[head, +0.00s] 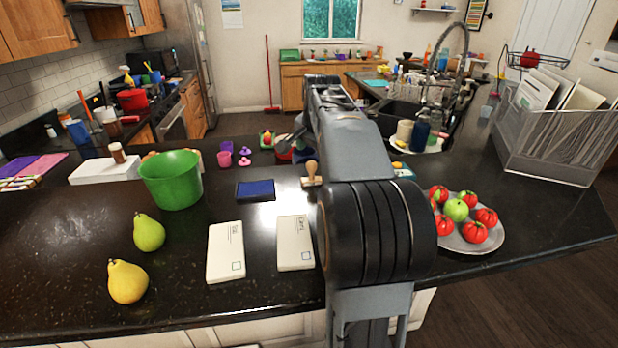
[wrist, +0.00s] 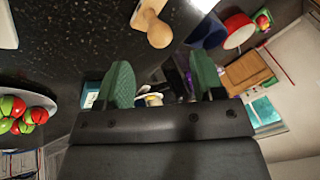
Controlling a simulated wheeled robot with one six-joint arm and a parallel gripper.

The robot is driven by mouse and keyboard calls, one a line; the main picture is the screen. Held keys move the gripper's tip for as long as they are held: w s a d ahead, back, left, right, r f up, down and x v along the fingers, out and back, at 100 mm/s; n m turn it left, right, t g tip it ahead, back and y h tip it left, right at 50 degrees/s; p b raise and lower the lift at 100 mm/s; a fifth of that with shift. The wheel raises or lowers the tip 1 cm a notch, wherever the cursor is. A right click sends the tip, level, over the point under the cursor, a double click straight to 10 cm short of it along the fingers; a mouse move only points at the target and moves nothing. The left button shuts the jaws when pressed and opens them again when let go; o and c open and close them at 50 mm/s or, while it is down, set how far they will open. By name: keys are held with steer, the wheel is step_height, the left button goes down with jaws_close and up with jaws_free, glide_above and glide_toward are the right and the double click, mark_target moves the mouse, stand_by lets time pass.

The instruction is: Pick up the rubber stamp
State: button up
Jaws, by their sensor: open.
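The rubber stamp (head: 311,174), with a light wooden knob handle, stands on the dark counter just left of my arm in the head view. In the wrist view the stamp (wrist: 152,22) shows at the top, its round knob toward my gripper. My gripper (wrist: 161,78) is open, its two green fingers apart with nothing held between them. The stamp lies beyond the fingertips in that picture, apart from them. In the head view my arm hides the gripper's fingers.
A blue ink pad (head: 255,190) lies left of the stamp. Two white envelopes (head: 225,252) (head: 295,243) lie nearer. A green bucket (head: 171,179) and two pears stand left. A plate (head: 470,243) of tomatoes and a green apple is right of my arm.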

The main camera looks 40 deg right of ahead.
mark_target(311, 173)
steer(key=shift+p+x, duration=0.35)
steer(key=shift+x, duration=3.7)
steer(key=shift+c, duration=0.2)
steer(key=shift+r, duration=0.1)
steer(key=c, duration=1)
steer(key=shift+o, duration=0.2)
steer(key=shift+w+r, duration=0.1)
steer(key=shift+r, duration=0.2)
step_height(311, 173, up, 2)
steer(key=shift+r, duration=0.1)
steer(key=s+a+r+b, duration=0.2)
steer(key=s+a+r, duration=0.2)
steer(key=s+r, duration=0.6)
steer(key=s, duration=0.3)
steer(key=shift+s, duration=0.25)
